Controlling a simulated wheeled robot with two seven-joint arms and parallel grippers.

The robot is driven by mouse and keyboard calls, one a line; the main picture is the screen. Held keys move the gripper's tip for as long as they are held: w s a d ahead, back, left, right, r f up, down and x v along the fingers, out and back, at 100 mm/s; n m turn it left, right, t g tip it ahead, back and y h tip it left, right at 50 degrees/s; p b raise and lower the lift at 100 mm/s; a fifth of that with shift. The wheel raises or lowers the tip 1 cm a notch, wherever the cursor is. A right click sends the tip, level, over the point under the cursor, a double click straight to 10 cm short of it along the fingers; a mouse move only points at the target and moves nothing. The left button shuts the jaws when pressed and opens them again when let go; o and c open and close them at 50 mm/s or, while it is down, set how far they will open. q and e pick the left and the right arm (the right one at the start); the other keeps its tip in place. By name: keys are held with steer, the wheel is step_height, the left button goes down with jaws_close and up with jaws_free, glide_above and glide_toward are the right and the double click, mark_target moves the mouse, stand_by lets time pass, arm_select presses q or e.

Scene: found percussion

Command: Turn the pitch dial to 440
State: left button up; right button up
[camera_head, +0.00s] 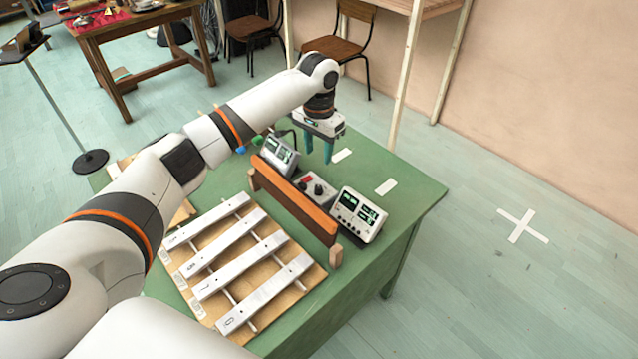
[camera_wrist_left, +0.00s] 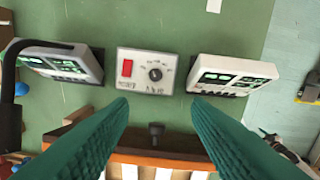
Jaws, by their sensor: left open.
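A small grey control box (camera_head: 318,188) stands on the green table between two display units. In the left wrist view the box (camera_wrist_left: 142,86) carries a red switch (camera_wrist_left: 127,68) and a round black dial (camera_wrist_left: 155,74) with marks around it. The dial's numbers are too small to read. My left gripper (camera_head: 319,158) is above the table, behind the box in the head view. Its two teal fingers are apart and empty. In the wrist view the gripper (camera_wrist_left: 158,106) points toward the box, with the dial between and beyond the fingertips. My right gripper is out of view.
Display units stand left (camera_head: 279,157) and right (camera_head: 358,215) of the box, with green readouts. An orange-brown wooden board (camera_head: 293,203) stands upright along the front of the box. Metal bars (camera_head: 265,283) lie on a frame nearer me. White tape strips mark clear table behind.

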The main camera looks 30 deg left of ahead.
mark_target(319, 186)
arm_select(q)
steer(key=f, duration=0.9)
steer(key=w+f, duration=0.1)
steer(key=f, duration=0.3)
steer(key=shift+w+a+f, duration=0.1)
steer(key=shift+a+f, duration=0.2)
steer(key=shift+a, duration=0.05)
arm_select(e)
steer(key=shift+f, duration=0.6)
arm_select(q)
jaws_close()
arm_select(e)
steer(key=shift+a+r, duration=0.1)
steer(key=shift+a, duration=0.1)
